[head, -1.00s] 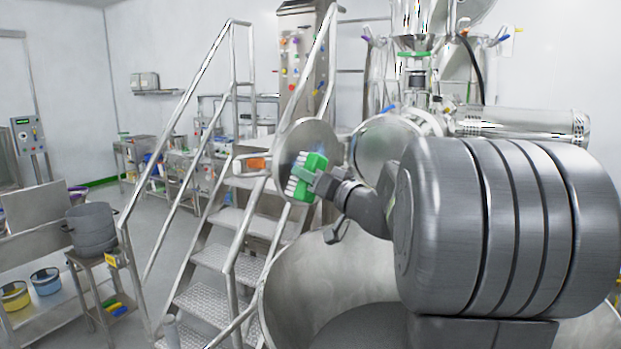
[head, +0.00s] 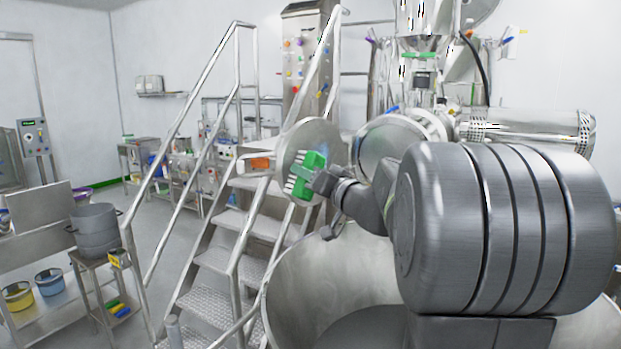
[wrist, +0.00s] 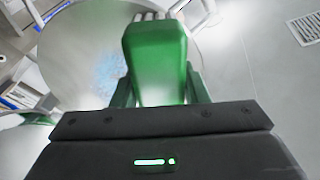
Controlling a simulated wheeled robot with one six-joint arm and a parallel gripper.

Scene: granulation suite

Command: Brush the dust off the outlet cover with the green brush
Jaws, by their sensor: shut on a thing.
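My gripper (head: 318,181) is shut on the green brush (head: 305,174), whose white bristles point left in the head view. The brush also fills the middle of the wrist view (wrist: 155,60), with its bristle tips just showing at the top. The outlet cover (head: 325,134) is a round, shiny metal disc right behind the brush in the head view. In the wrist view the disc (wrist: 75,55) lies beyond the brush, with a patch of bluish dust (wrist: 112,72) near its middle, partly hidden by the brush. I cannot tell whether the bristles touch the disc.
A metal staircase with handrails (head: 238,155) stands left of the disc. A large open steel bowl (head: 300,285) lies below my arm. A steel pot (head: 96,232) sits on a small stand at left. An orange-marked handle (head: 258,163) is close left of the brush.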

